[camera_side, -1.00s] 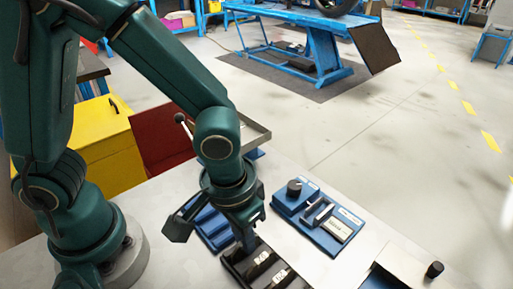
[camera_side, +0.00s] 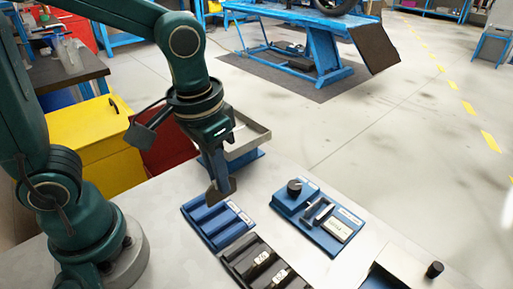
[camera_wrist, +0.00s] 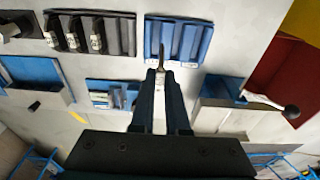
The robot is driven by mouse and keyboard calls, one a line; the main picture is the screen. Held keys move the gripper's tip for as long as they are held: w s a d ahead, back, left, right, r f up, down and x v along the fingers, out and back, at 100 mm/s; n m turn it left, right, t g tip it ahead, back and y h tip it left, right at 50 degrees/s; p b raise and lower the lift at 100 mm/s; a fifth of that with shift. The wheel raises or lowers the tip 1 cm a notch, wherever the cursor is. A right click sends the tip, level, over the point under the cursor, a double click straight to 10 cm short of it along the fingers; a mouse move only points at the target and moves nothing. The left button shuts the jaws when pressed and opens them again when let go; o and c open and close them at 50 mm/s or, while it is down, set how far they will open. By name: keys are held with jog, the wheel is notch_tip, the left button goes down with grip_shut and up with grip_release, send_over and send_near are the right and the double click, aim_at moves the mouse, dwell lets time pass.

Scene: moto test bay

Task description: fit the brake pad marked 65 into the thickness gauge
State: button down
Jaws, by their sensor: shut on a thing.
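My gripper (camera_side: 214,165) is shut on a dark brake pad (camera_side: 222,191) and holds it above the far end of the empty blue rack. In the wrist view the fingertips (camera_wrist: 160,76) pinch the pad (camera_wrist: 163,50), seen nearly edge-on; its marking cannot be read. The thickness gauge (camera_side: 331,233) is a blue block with a black knob, a slot between upright jaws and a pale display. It stands to the right of my gripper, clear of the pad. In the wrist view the gauge (camera_wrist: 100,86) is left of the fingers.
The black rack (camera_side: 235,268) holds other pads with pale labels. The blue rack (camera_side: 217,225) has empty slots. A grey tray (camera_side: 247,143) stands behind my gripper, beside a red panel (camera_side: 168,151) and yellow cabinet (camera_side: 90,140). Bare tabletop lies between racks and gauge.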

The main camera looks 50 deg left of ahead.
jog(key=w+a+r+n, duration=0.2)
jog(key=w+a+r, duration=0.2)
jog(key=w+r, duration=0.2)
jog(key=w+d, duration=0.4)
jog(key=w, duration=0.2)
jog(key=shift+w+d+f+m, duration=0.35)
jog(key=shift+w+d+f, duration=0.2)
jog(key=shift+d+f, duration=1.3)
jog(key=shift+w+d+f+m, duration=0.3)
jog(key=shift+w+d+f, duration=0.2)
jog(key=shift+d+f, duration=1.3)
jog(key=shift+w+d+f+m, duration=0.45)
jog(key=shift+d+f, duration=0.9)
jog(key=shift+f, duration=0.95)
jog(key=shift+w+f, duration=0.1)
jog(key=shift+f, duration=0.5)
jog(key=c, duration=0.8)
grip_release()
jog(key=shift+c, duration=0.2)
